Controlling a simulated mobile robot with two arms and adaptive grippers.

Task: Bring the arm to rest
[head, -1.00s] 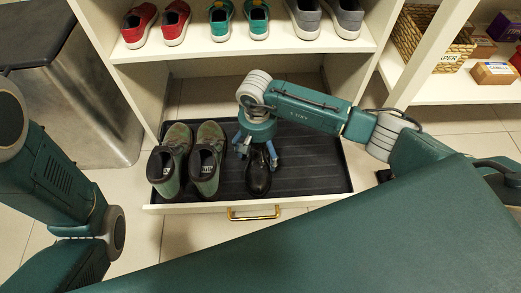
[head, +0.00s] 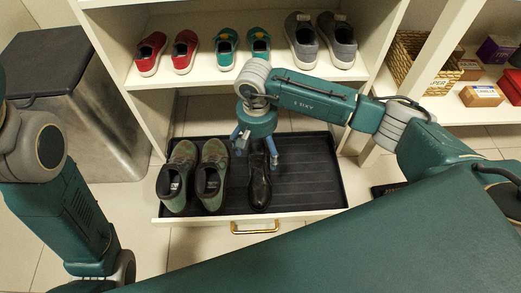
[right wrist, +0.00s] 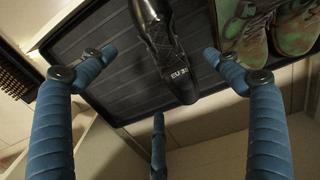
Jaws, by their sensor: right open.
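My right gripper (head: 256,152) is above the open drawer, over the black shoe (head: 259,186). Its blue fingers are spread and hold nothing. In the right wrist view the open fingers (right wrist: 155,85) surround empty space, with the black shoe (right wrist: 165,50) beyond them in the black tray (right wrist: 90,40). The black shoe stands next to a pair of green-brown shoes (head: 211,178) in the drawer. My left arm shows at the left edge of the head view, but its gripper is out of the picture.
The drawer's front, with a gold handle (head: 255,228), is pulled out. A shelf (head: 240,78) above holds red, teal and grey shoes. A metal bin (head: 85,110) stands at left. A side shelf at right holds a wicker basket (head: 413,62) and boxes. The tray's right half is bare.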

